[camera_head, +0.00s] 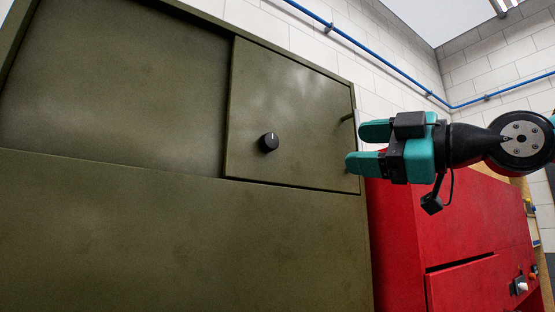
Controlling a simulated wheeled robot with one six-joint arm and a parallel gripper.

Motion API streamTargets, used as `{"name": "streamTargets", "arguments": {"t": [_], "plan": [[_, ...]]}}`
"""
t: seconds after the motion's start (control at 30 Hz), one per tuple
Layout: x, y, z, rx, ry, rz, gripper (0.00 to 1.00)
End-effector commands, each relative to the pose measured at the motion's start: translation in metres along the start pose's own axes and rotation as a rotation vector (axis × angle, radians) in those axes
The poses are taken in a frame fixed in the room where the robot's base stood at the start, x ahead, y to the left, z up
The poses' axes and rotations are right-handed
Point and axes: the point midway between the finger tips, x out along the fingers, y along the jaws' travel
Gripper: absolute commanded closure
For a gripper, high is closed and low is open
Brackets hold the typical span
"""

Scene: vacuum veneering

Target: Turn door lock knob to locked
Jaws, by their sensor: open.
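The door looks closed in the front of a large olive-green cabinet (180,235). A small dark handle or pin (347,117) shows at the door's right edge. My gripper (360,146), with teal fingers, is open and empty. It points left and appears near the door's right edge in the picture, to the right of the knob and apart from it.
A red cabinet (450,215) stands to the right, below my arm. A blue pipe (372,54) runs along the white brick wall behind. Wooden shelving (535,230) with small items stands at the far right. The space between my gripper and the knob looks clear.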

Motion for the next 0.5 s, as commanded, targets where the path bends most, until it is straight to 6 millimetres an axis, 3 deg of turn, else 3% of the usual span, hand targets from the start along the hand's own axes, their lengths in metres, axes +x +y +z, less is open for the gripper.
{"name": "streamTargets", "arguments": {"t": [0.23, 0.5], "plan": [[0.025, 0.010, -0.009, -0.035, 0.027, 0.015, 0.37], [0.088, 0.011, -0.011, -0.031, 0.026, 0.012, 0.37]]}}
